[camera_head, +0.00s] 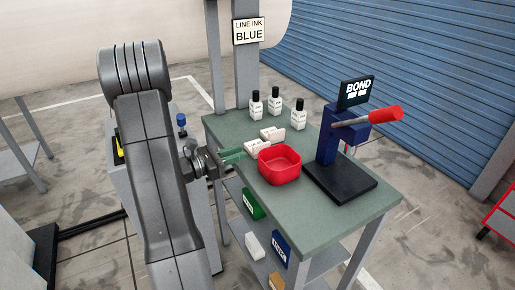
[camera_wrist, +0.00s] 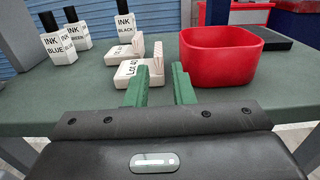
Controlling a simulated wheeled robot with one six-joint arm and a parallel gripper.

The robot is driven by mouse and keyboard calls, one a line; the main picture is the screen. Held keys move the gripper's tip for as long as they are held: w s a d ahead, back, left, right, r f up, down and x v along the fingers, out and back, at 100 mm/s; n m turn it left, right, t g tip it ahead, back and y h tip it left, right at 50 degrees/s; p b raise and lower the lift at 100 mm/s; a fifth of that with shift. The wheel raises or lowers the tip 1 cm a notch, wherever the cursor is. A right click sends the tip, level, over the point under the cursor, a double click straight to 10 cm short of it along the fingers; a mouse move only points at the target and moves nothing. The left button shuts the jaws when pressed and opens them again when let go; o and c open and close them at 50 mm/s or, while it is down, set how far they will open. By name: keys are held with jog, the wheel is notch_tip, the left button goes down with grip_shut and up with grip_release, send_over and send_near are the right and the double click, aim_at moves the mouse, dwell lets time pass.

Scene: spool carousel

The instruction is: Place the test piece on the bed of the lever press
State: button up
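Two cream, step-shaped pieces stand on the green bench; the nearer (camera_head: 257,147) is marked "LOT 40" and also shows in the wrist view (camera_wrist: 138,75). The farther one (camera_head: 272,134) shows behind it in the wrist view (camera_wrist: 137,50). I cannot tell which is the test piece. My gripper (camera_head: 238,154) has green fingers, spread apart and empty in the wrist view (camera_wrist: 160,84), just short of the nearer piece. The blue lever press (camera_head: 328,142) has a red-gripped lever and a black bed (camera_head: 345,187), which looks bare.
A red bin (camera_head: 279,170) stands right of my fingers, between them and the press; it is large in the wrist view (camera_wrist: 218,62). Several ink bottles (camera_head: 275,108) stand at the back. Boxes (camera_head: 281,248) lie on the shelf below. The bench's front right (camera_head: 340,222) is clear.

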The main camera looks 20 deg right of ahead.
aim_at(263, 144)
jog(key=d, duration=0.4)
jog(key=shift+w+d, duration=0.1)
jog(key=shift+d, duration=0.1)
jog(key=shift+w+d+p, duration=0.2)
jog(key=shift+d+p, duration=0.2)
jog(key=shift+d, duration=0.95)
jog(key=shift+w+d+p, duration=0.2)
jog(key=shift+d+p, duration=0.2)
jog(key=shift+d, duration=0.95)
jog(key=shift+c, duration=0.2)
grip_shut()
